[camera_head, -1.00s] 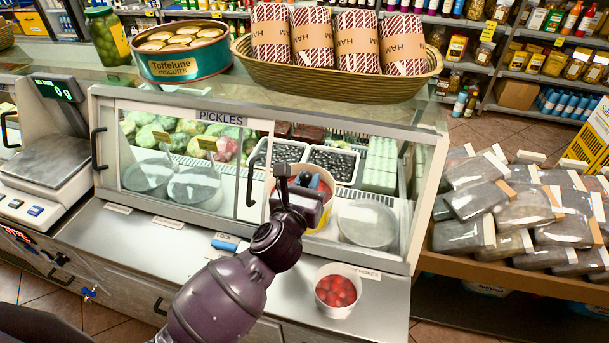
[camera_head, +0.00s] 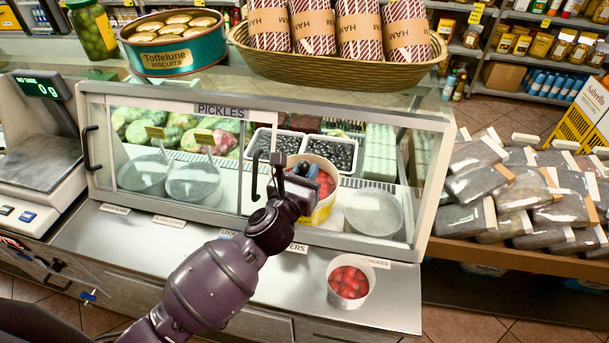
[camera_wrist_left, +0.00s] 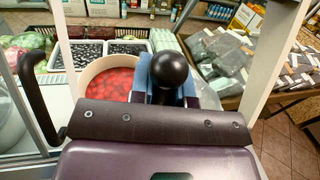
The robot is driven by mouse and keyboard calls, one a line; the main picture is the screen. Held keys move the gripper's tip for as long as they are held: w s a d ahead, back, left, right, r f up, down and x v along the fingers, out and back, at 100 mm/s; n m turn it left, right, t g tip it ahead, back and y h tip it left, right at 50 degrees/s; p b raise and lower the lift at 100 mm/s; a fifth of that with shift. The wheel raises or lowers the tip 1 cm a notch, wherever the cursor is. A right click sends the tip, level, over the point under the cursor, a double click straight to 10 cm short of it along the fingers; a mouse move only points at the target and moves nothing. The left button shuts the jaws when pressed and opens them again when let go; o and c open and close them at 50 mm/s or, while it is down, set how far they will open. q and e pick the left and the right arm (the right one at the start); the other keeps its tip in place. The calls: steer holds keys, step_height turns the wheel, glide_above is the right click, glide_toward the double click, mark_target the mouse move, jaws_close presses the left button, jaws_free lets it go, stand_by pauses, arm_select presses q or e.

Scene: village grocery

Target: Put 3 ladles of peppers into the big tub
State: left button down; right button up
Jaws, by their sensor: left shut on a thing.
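My left gripper (camera_head: 303,178) reaches through the case opening, at the near left rim of a cream tub of red peppers (camera_head: 328,188). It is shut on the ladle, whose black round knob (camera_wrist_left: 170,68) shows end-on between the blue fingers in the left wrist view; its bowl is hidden. The pepper tub also shows in the left wrist view (camera_wrist_left: 108,82), just beyond the gripper. A white tub (camera_head: 348,301) with red peppers inside stands outside the case on the steel counter, to the lower right of the gripper. My right gripper is not in view.
The case's glass front (camera_head: 160,160) and black door handle (camera_head: 256,172) are close to the gripper. A round clear lid (camera_head: 373,212) lies right of the pepper tub. A basket (camera_head: 335,68) stands on top.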

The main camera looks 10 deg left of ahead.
arm_select(q)
steer(key=w+f+b, duration=0.4)
steer(key=w, duration=1.1)
step_height(320, 180, down, 9)
steer(key=b, duration=0.6)
steer(key=shift+f, duration=0.2)
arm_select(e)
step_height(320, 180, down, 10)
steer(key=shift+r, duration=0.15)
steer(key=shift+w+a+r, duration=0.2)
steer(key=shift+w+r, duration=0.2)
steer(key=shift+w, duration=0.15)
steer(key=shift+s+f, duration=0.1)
